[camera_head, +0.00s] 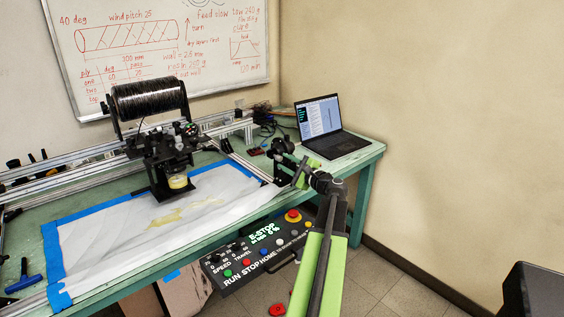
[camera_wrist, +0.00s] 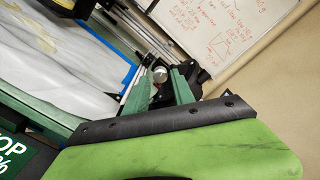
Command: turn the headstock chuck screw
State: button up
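My gripper (camera_head: 300,172) is at the right end of the bench, just in front of a dark headstock assembly (camera_head: 281,148). In the wrist view, the two green fingers of my gripper (camera_wrist: 162,82) stand apart with a gap between them. A round silver part (camera_wrist: 159,74) of the headstock shows in that gap, near the fingertips; I cannot tell whether they touch it. Black headstock parts (camera_wrist: 194,76) show behind the right finger. The chuck screw itself is too small or hidden to make out in either view.
A laptop (camera_head: 322,122) stands right of the headstock on the green bench (camera_head: 358,160). A control panel (camera_head: 262,250) with an E-STOP display is below the front edge. A black tow spool (camera_head: 148,100) is at left. The floor at right is mostly clear.

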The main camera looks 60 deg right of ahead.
jog(key=v, duration=1.5)
